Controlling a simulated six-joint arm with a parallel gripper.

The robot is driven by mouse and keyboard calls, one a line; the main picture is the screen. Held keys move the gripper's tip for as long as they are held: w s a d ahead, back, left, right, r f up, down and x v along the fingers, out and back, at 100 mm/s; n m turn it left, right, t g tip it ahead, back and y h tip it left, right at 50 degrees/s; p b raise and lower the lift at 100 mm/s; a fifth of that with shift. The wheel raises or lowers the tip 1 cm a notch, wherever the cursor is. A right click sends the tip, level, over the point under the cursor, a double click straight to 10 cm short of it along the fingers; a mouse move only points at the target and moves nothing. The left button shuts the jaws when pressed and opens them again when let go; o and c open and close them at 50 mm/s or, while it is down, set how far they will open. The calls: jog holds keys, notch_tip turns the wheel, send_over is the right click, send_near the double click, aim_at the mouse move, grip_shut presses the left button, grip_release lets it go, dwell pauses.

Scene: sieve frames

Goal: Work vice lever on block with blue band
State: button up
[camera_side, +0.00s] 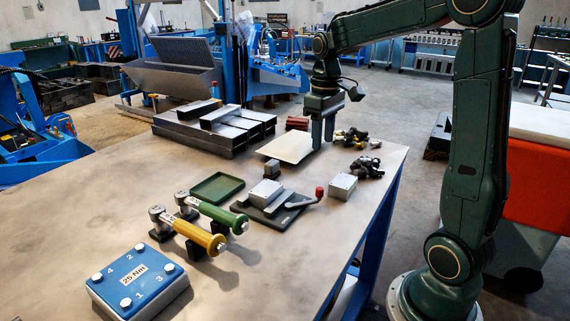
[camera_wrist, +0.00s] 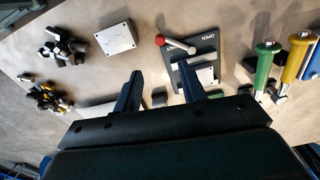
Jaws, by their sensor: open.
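The vice (camera_side: 266,193) has a dark base plate and pale metal jaws; it also shows in the wrist view (camera_wrist: 206,75), partly behind my finger. A small grey-brown block (camera_side: 271,170) stands behind the vice. I cannot make out a blue band on any block. My gripper (camera_side: 323,141) is open and empty, above the table behind the vice; its fingers (camera_wrist: 158,80) show in the wrist view.
A grey box (camera_side: 342,186) stands right of the vice. A green tray (camera_side: 217,188), green- and yellow-handled tools (camera_side: 212,218) and a blue 25 Nm box (camera_side: 138,281) are left. A pale plate (camera_side: 287,147), metal bars (camera_side: 214,128) and dark fittings (camera_side: 366,167) lie behind.

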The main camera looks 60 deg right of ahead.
aim_at(320, 188)
notch_tip(320, 188, down, 14)
jog(key=shift+r, duration=0.2)
dwell(0.5)
grip_shut()
